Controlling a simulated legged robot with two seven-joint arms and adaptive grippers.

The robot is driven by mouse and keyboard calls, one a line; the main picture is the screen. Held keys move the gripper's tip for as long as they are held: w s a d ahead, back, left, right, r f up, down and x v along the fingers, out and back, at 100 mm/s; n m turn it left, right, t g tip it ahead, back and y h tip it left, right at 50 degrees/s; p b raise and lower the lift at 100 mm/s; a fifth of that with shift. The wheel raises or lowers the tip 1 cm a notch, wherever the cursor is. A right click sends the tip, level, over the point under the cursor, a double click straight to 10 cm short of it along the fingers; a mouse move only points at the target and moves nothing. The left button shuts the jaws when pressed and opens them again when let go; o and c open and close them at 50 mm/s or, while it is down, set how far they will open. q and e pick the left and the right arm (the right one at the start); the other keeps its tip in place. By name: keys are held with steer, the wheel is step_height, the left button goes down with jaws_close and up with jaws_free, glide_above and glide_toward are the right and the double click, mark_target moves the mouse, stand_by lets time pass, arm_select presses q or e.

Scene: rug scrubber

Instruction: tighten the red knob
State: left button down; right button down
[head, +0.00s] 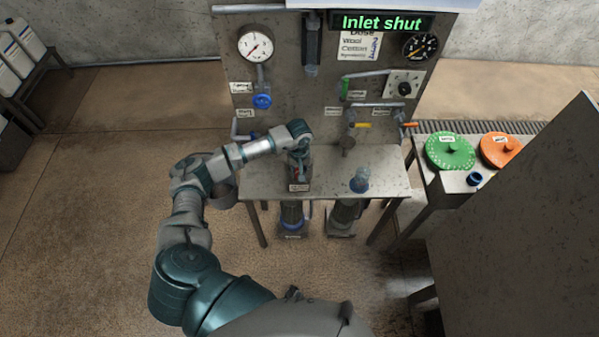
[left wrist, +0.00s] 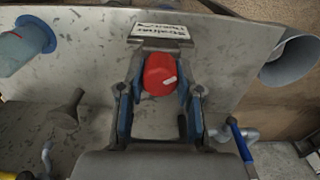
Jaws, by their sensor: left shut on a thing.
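The red knob (left wrist: 160,75) is round with a small white mark and sits in the middle of the left wrist view. My left gripper (left wrist: 159,84) has a finger on each side of it and is shut on it. A labelled plate (left wrist: 160,33) reading "Strainer" lies just beyond the knob. In the head view my left gripper (head: 299,163) reaches down over the metal bench (head: 328,185), and the knob is mostly hidden there. My right gripper is not in view.
A blue-rimmed clear cup (head: 359,182) stands on the bench to the right. The panel behind holds a gauge (head: 256,45), a blue valve handle (head: 262,101) and a lit "Inlet shut" sign (head: 382,23). Green (head: 449,152) and orange (head: 500,149) discs lie on the side table.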

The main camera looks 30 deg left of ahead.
arm_select(q)
steer(key=shift+f+n+b, duration=0.1)
steer(key=shift+n+b, duration=0.2)
steer(key=shift+n, duration=0.5)
steer(key=c, duration=0.8)
jaws_free()
steer(key=shift+o, duration=0.2)
step_height(320, 180, up, 12)
steer(key=shift+a, duration=0.1)
